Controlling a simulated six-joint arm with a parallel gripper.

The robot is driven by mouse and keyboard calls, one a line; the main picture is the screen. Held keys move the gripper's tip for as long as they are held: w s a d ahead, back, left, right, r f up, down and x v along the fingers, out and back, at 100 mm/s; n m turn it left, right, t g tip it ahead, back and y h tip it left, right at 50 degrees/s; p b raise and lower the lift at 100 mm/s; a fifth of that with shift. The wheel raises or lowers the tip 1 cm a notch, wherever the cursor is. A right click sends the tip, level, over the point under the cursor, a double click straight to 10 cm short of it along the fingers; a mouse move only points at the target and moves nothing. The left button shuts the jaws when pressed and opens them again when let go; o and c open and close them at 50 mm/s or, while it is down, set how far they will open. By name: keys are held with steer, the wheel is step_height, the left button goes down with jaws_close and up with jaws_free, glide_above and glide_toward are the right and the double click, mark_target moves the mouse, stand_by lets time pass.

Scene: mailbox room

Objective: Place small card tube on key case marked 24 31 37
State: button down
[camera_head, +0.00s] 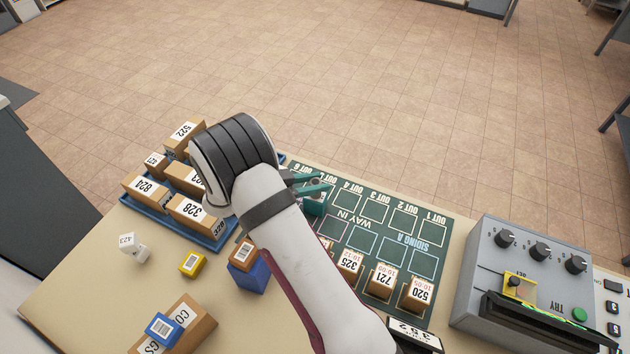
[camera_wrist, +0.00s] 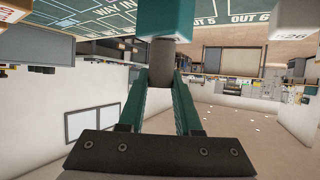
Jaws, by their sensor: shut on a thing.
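My gripper (camera_wrist: 161,85) is shut on a short dark grey-brown cylinder (camera_wrist: 162,56), which looks like the small card tube. In the head view my gripper (camera_head: 312,187) is over the far left part of the green board, and the tube cannot be made out. A teal block (camera_head: 315,206) stands directly under the fingertips; it also shows in the wrist view (camera_wrist: 165,18) at the tube's end. I cannot tell whether tube and block touch. No marking 24 31 37 is legible, so I cannot tell whether this block is the key case.
The green board (camera_head: 396,245) carries several numbered parcels (camera_head: 382,282) along its near side. A blue tray (camera_head: 215,238) of boxes lies left of my arm. A grey control box (camera_head: 520,270) stands right. Small blocks, including a yellow one (camera_head: 193,264), lie at the front left.

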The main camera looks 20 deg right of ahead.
steer(key=shift+f, duration=0.15)
steer(key=c, duration=0.6)
jaws_free()
